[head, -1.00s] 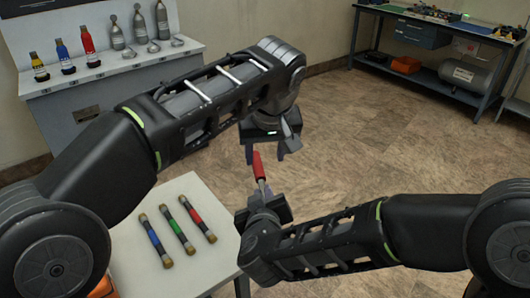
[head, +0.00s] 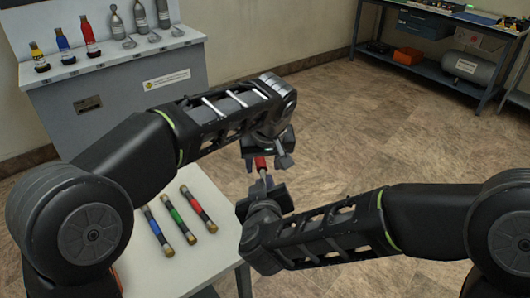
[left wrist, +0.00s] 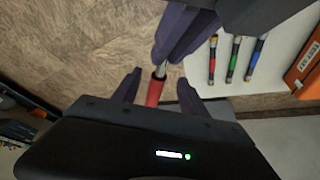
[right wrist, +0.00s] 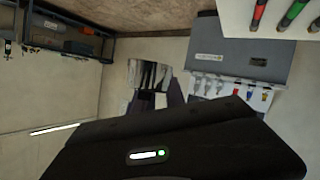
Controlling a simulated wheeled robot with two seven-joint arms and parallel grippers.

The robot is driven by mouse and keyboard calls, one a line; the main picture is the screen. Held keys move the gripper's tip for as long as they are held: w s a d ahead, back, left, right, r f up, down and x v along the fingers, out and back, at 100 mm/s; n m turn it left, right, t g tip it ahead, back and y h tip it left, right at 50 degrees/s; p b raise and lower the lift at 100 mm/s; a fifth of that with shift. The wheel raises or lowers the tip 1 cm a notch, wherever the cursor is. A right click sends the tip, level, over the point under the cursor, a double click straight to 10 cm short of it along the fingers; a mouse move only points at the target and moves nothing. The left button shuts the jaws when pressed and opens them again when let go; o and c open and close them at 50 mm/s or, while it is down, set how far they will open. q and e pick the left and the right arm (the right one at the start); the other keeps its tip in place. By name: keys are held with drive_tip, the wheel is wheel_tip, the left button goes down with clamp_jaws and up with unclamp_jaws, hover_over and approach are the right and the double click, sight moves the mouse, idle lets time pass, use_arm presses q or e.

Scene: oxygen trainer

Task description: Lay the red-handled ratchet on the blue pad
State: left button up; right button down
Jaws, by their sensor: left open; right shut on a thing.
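The ratchet has a red handle (head: 261,162) and a metal shaft, held in the air right of the white table. My right gripper (head: 268,190) is shut on its shaft end, and the handle points away from it. My left gripper (head: 264,155) is open at the handle. In the left wrist view the red handle (left wrist: 154,93) lies between the open left fingers (left wrist: 157,90), with room on both sides, and the right gripper's fingers (left wrist: 180,38) close around the shaft. The ratchet cannot be made out in the right wrist view. No blue pad is visible.
A white table (head: 205,255) holds three banded cylinders: blue (head: 158,232), green (head: 174,222) and red (head: 199,208). A grey cabinet (head: 120,100) with coloured bottles stands at back left. A workbench (head: 440,55) stands at back right. Open floor lies between.

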use_arm(q)
drive_tip(key=shift+x, duration=1.3)
drive_tip(key=shift+c, duration=0.3)
clamp_jaws()
use_arm(e)
drive_tip(key=c, duration=1.3)
unclamp_jaws()
drive_tip(key=shift+s, duration=0.1)
